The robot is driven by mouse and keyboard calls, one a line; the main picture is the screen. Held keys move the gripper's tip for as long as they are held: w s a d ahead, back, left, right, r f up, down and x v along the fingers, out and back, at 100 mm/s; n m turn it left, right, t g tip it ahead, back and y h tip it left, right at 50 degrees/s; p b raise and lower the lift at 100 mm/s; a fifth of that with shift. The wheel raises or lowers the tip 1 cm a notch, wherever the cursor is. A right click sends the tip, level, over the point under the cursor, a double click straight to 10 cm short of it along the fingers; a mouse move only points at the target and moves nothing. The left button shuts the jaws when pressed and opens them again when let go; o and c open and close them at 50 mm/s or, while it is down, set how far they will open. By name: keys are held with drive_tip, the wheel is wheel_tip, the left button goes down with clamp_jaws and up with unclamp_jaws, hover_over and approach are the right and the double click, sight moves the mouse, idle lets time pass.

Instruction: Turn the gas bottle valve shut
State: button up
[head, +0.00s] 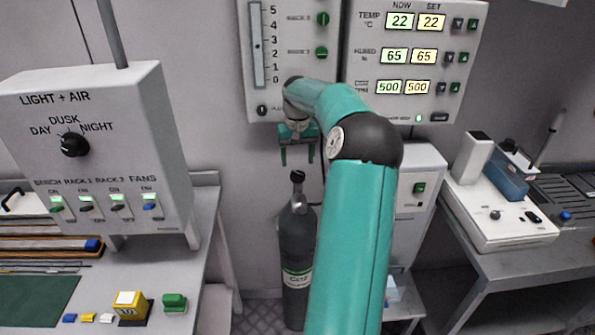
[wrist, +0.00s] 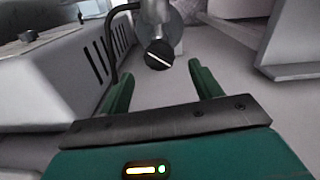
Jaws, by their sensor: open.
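The gas bottle (head: 297,262) is a dark grey cylinder with a pale label band, standing upright on the floor between the benches. Its valve (head: 297,177) has a black knob on top. In the wrist view the black valve knob (wrist: 159,54) with a white line across its face shows just beyond the fingertips, roughly midway between them. My gripper (head: 297,160) is open and empty, its green fingers pointing down above the valve in the head view. The open fingers (wrist: 159,75) stand either side of the knob's line, apart from it. My teal arm hides the bottle's right side.
A light-and-air control box (head: 95,150) stands on the left bench. A panel with a level gauge and green knobs (head: 290,50) and a display panel (head: 415,60) hang behind. A white cabinet (head: 415,200) is right of the bottle. A dark hose (wrist: 108,45) runs left of the valve.

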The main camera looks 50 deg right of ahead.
sight(298, 174)
wheel_tip(298, 174, down, 5)
drive_tip(key=shift+f, duration=0.1)
drive_tip(key=shift+c, duration=0.2)
drive_tip(key=c, duration=0.9)
